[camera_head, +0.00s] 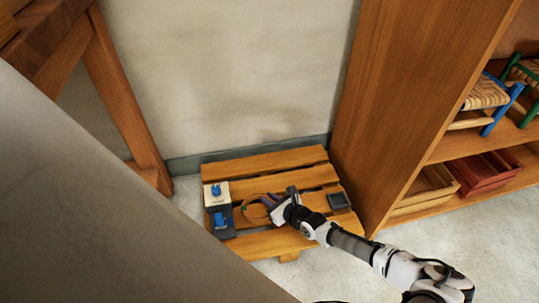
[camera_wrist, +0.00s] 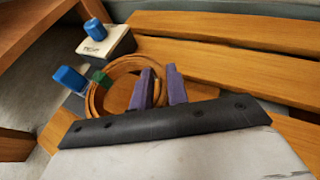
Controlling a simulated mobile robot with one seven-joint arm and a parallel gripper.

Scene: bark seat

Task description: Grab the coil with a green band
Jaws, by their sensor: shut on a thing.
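The coil (camera_wrist: 128,62) is a tan ring of flat strip with a green band (camera_wrist: 101,78) on its left side in the wrist view. In the head view the coil (camera_head: 248,197) is at the middle of the slatted wooden pallet (camera_head: 262,162). My gripper (camera_head: 269,202) reaches in from the right at the coil's right side. In the wrist view its two purple fingers (camera_wrist: 160,85) are close together and shut on the coil's right side. The pinched part is mostly hidden by the fingers. I cannot tell whether the coil is clear of the slats.
A pale block with a blue knob (camera_head: 216,190) and a dark block with a blue top (camera_head: 220,220) stand left of the coil. A small dark tray (camera_head: 338,201) lies at right. A wooden shelf side (camera_head: 400,120) rises close on the right; a wall stands behind.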

